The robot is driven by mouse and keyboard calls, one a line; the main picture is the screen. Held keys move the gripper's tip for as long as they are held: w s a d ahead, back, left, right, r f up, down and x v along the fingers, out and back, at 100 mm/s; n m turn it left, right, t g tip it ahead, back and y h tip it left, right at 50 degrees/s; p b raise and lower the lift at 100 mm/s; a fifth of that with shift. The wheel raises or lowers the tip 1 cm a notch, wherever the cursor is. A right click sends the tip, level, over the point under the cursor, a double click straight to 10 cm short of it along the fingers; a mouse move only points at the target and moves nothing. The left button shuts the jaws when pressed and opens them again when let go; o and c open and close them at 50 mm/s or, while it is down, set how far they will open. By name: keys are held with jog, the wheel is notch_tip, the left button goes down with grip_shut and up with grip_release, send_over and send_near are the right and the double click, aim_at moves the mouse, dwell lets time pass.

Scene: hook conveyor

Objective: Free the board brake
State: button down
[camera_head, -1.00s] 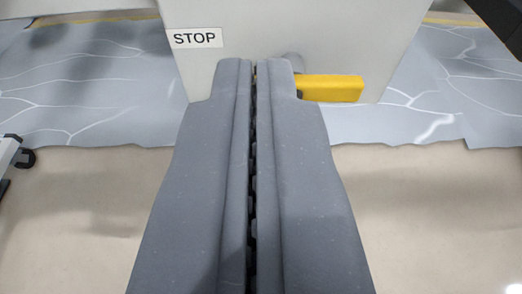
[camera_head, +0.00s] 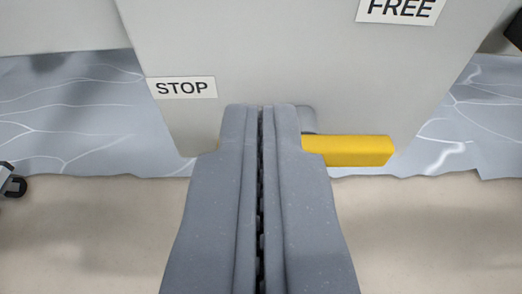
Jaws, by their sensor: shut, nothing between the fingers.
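A yellow brake handle (camera_head: 358,151) sticks out to the right from a grey pivot (camera_head: 308,118) on the pale grey panel (camera_head: 290,60). The handle lies about level. A STOP label (camera_head: 181,87) is on the panel at the left, and a FREE label (camera_head: 400,10) is at the top right, partly cut off by the frame. My gripper (camera_head: 262,108) is shut and empty, with its tips in front of the panel just left of the pivot. I cannot tell whether the finger touches the handle.
A grey-blue mat with white cracks (camera_head: 75,110) lies behind the panel on both sides. Bare beige floor (camera_head: 430,230) is below. A dark wheel (camera_head: 15,187) shows at the left edge, and a dark part (camera_head: 515,28) at the upper right.

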jog(key=w+f+b, duration=0.2)
jog(key=w+f, duration=0.2)
jog(key=f, duration=0.1)
dwell(0.4)
jog(key=shift+w, duration=0.1)
